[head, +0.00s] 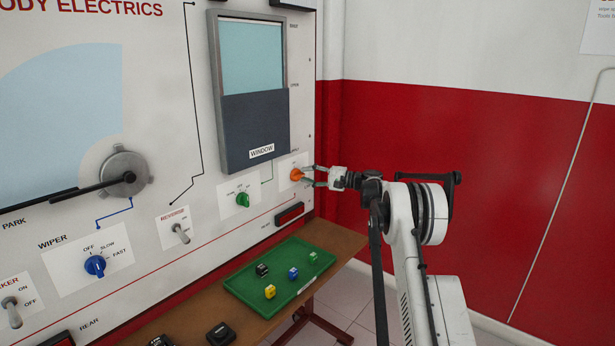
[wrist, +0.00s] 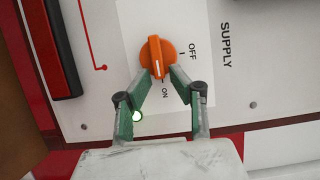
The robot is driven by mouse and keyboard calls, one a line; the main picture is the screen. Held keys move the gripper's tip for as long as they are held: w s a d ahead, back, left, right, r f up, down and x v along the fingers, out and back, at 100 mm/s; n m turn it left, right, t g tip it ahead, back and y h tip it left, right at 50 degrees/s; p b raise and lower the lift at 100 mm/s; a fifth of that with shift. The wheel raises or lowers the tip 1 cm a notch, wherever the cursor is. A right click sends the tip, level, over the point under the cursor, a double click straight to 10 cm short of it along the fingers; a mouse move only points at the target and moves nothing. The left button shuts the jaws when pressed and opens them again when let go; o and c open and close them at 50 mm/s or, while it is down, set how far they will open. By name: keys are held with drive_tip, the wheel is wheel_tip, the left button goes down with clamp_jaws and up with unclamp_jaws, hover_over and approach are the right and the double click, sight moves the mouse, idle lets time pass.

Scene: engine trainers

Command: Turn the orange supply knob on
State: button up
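The orange supply knob (wrist: 155,57) is on the white panel, between my fingertips in the wrist view. Its white pointer line aims at the word ON, away from OFF. A gap shows on the right fingertip's side.
A green selector knob (head: 242,199) sits to the left, under the window display (head: 253,90). Below, a green tray (head: 240,292) with several small coloured blocks rests on a brown shelf (head: 337,241). The space right of my arm, before the red wall, is clear.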

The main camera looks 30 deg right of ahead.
drive_tip(key=shift+o, duration=0.7)
drive_tip(key=v, duration=1.2)
drive_tip(key=s+a+r+n+g+h, duration=0.1)
drive_tip(key=s+a+r, duration=0.15)
drive_tip(key=a, duration=0.55)
drive_tip(key=s+a+r+g+h, duration=0.2)
drive_tip(key=a+r, duration=0.2)
drive_tip(key=a, duration=0.3)
drive_tip(key=s+a+r+n+g+h, duration=0.15)
drive_tip(key=a+r, duration=0.25)
drive_tip(key=a, duration=0.4)
drive_tip(key=s+a+r+n+g+h, duration=0.1)
drive_tip(key=s+a, duration=0.5)
drive_tip(key=s, duration=0.2)
drive_tip(key=s+a+n+h, duration=0.1)
drive_tip(key=s+a+h, duration=0.1)
drive_tip(key=s+a, duration=0.5)
drive_tip(key=s+a+f+n+h, duration=0.1)
drive_tip(key=s+f, duration=0.4)
drive_tip(key=s, duration=0.9)
drive_tip(key=s+a+f+n+h, duration=0.2)
drive_tip(key=s+f+n+h, duration=0.1)
drive_tip(key=s, duration=1.2)
wheel_tip(320, 180, down, 2)
drive_tip(key=shift+f+h+p, duration=0.1)
drive_tip(key=shift+h+p, duration=0.3)
drive_tip(key=shift+h, duration=0.35)
